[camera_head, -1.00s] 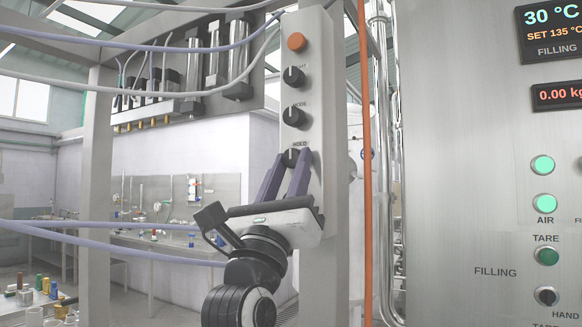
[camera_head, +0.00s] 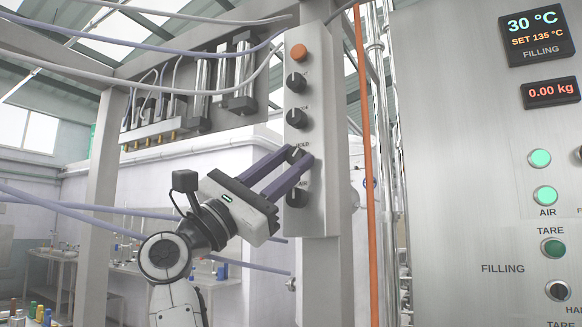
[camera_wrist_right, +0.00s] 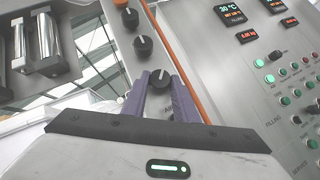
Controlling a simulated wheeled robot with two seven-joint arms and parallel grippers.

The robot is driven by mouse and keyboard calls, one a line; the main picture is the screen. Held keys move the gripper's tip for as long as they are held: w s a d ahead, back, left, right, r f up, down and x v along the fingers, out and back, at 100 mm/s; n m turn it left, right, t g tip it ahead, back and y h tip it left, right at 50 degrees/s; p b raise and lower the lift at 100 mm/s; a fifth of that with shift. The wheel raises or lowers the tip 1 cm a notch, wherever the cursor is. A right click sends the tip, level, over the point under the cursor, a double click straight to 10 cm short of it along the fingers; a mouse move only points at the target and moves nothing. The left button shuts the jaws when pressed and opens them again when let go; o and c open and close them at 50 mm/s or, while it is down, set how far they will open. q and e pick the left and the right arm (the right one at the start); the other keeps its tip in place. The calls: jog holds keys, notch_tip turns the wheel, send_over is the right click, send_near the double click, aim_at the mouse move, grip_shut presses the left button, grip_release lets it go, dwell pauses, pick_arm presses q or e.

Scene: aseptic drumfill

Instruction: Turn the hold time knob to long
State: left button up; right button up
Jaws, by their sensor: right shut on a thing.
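The hold time knob (camera_head: 296,155) is a dark round knob on the narrow grey panel, beside a small label that appears to read HOLD. My right gripper (camera_head: 299,154) reaches it from the lower left, its two purple fingers slanting up to the right. The fingers are shut on the knob, one on each side, and partly hide it in the head view. In the right wrist view the knob (camera_wrist_right: 160,79) sits between the fingertips, with a pale pointer mark. Its end-position labels cannot be read. My left gripper is out of view.
On the same panel (camera_head: 322,100) are an orange button (camera_head: 299,52), two dark knobs above (camera_head: 297,82) and another dark knob below (camera_head: 297,195). An orange vertical pipe (camera_head: 366,170) runs to the right, beside a large steel control cabinet (camera_head: 440,180). Hoses cross at left.

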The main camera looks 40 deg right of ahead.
jog(key=m+g, duration=0.1)
jog(key=m+g+y+p, duration=0.1)
jog(key=shift+w+r+m+p, duration=0.15)
jog(key=shift+r+m+p, duration=0.15)
jog(key=shift+r+m, duration=0.1)
jog(key=shift+a+m+g+y+p, duration=0.1)
jog(key=shift+m+g+y+p, duration=0.5)
jog(key=shift+m, duration=0.4)
jog(key=shift+w+f+m+g+y+p, duration=0.1)
jog(key=shift+m+g+y+p, duration=0.25)
jog(key=shift+m+p, duration=0.25)
jog(key=shift+f+m+g+y+p, duration=0.1)
jog(key=shift+m+g+y+p, duration=0.2)
jog(key=shift+m+y, duration=0.2)
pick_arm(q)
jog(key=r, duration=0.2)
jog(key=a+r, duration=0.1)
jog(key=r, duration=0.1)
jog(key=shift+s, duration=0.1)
pick_arm(e)
jog(key=o, duration=1.1)
jog(key=shift+c, duration=0.2)
